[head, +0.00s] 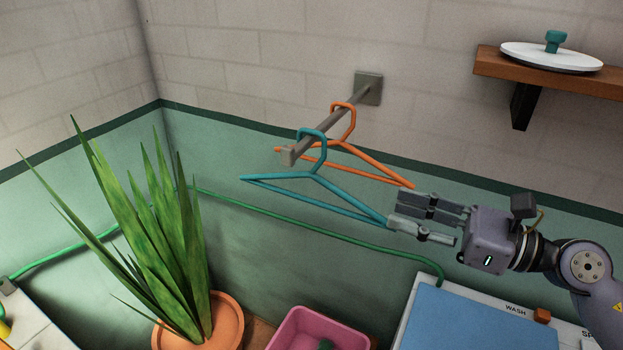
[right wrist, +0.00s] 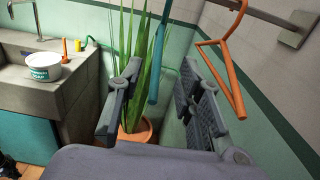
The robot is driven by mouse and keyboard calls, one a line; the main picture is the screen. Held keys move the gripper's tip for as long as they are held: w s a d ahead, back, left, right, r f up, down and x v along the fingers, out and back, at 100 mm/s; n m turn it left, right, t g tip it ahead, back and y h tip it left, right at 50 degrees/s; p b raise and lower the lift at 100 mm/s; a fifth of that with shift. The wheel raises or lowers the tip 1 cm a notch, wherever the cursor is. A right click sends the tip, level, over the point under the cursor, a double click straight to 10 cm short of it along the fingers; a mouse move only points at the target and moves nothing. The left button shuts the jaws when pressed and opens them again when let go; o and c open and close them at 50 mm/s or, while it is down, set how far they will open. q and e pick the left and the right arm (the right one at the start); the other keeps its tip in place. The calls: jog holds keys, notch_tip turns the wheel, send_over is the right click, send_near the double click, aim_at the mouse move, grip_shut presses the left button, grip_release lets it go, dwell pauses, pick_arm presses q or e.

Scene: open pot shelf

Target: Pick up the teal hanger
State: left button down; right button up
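The teal hanger (head: 350,197) hangs by its hook from the front part of a grey wall rod (head: 330,122). My right gripper (head: 398,208) is at the hanger's right end, with its fingers apart. In the right wrist view, the teal hanger (right wrist: 158,72) shows between the two open fingers of the gripper (right wrist: 161,80), with a gap on each side. Whether a finger touches it I cannot tell. My left gripper is not in view.
An orange hanger (head: 375,166) hangs behind the teal one on the same rod; it also shows beside the right finger in the wrist view (right wrist: 222,72). A tall potted plant (head: 160,230) stands left below. A pink tub (head: 310,335) and a blue-topped washer (head: 470,320) are below. A wooden shelf (head: 550,78) is at upper right.

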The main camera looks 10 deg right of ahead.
aim_at(348, 195)
jog(key=p+x, duration=0.2)
jog(key=x, duration=0.2)
jog(key=shift+w+a+r, duration=0.15)
jog(key=shift+r, duration=0.05)
jog(key=shift+w+a+f+p, duration=0.15)
jog(key=shift+w+a+p, duration=0.05)
jog(key=shift+a+p, duration=0.2)
jog(key=shift+w+a+p, duration=0.15)
jog(key=shift+p, duration=0.15)
jog(key=p+x, duration=0.3)
jog(key=x, duration=0.1)
jog(key=shift+w+a, duration=0.2)
jog(key=shift+a, duration=0.05)
jog(key=shift+c, duration=0.2)
grip_shut()
